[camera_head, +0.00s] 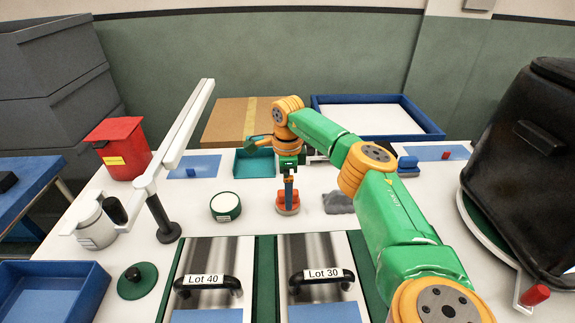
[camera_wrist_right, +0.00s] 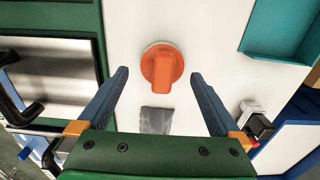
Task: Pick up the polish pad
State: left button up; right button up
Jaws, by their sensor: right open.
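The polish pad appears to be the orange-red round piece with a raised grip bar (camera_wrist_right: 162,66), on the white tabletop. In the head view the pad (camera_head: 287,207) stands at the middle of the table, just below my right gripper (camera_head: 289,188). In the right wrist view my right gripper (camera_wrist_right: 160,74) is open, with its two blue-grey fingers spread and the pad centred beyond and between their tips. Nothing is held. In the head view the gripper partly hides the top of the pad. My left gripper is not in view.
A grey cloth (camera_head: 338,203) lies right of the pad. A round white-topped tin (camera_head: 225,205) stands to its left. Two metal lids, Lot 40 (camera_head: 207,262) and Lot 30 (camera_head: 318,256), lie in front. A teal tray (camera_head: 256,167) is behind. A black case (camera_head: 525,170) stands right.

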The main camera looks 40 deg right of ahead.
notch_tip(320, 180, down, 3)
jog(key=shift+d+f, duration=0.1)
jog(key=shift+w+d+f, duration=0.15)
jog(key=shift+f, duration=0.15)
jog(key=shift+r, duration=0.15)
jog(key=c, duration=0.8)
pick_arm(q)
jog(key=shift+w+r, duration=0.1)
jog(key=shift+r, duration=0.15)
pick_arm(e)
jog(key=c, duration=0.4)
